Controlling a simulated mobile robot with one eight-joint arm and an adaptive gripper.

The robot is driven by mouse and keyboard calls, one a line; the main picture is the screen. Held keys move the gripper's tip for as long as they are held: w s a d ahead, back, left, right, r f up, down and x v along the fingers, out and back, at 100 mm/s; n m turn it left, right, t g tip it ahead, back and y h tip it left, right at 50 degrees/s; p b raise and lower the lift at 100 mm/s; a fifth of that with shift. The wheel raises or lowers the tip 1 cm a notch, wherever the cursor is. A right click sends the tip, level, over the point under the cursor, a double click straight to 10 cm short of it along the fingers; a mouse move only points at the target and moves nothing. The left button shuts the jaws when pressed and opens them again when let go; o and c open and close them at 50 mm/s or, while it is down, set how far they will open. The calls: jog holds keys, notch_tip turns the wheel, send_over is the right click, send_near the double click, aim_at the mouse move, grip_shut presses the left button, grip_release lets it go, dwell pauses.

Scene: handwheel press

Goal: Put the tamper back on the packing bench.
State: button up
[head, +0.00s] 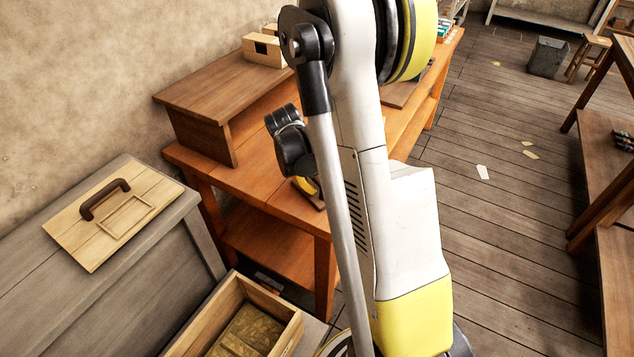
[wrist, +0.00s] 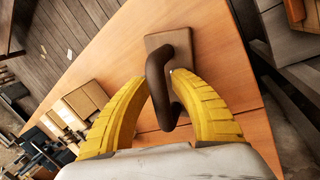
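The tamper (wrist: 168,50) shows in the wrist view as a flat brown wooden block with a dark brown looped handle. My gripper (wrist: 163,80) has its two yellow fingers curved in on either side of the handle, shut on it. The tamper is over the orange-brown bench top (wrist: 110,62), near one edge; I cannot tell whether its block touches the wood. In the head view the bench (head: 262,190) stands behind my arm. Only a bit of yellow finger (head: 306,186) shows there, and my arm hides most of the gripper and the tamper.
At left, a pale lid (head: 78,225) with a brown handle lies on a grey chest (head: 130,295). An open wooden box (head: 283,335) stands in front. Floor at right is mostly clear.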

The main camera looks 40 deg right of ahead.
jog(key=s+a+r+t+y+p, duration=0.1)
jog(key=s+a+r+t+p, duration=0.1)
jog(key=a+r, duration=0.65)
jog(key=s+a+r+t+p, duration=0.1)
jog(key=s+a+r+p, duration=0.3)
jog(key=r, duration=0.8)
jog(key=s+a+r+t+y, duration=0.1)
jog(key=s+a+t, duration=0.1)
jog(key=a, duration=0.4)
jog(key=s+a+r+t+y+b, duration=0.1)
jog(key=s+a+r+t+y, duration=0.1)
jog(key=s+a, duration=0.2)
jog(key=shift+s+a+n, duration=0.3)
jog(key=shift+s+a, duration=0.05)
jog(key=shift+a, duration=0.75)
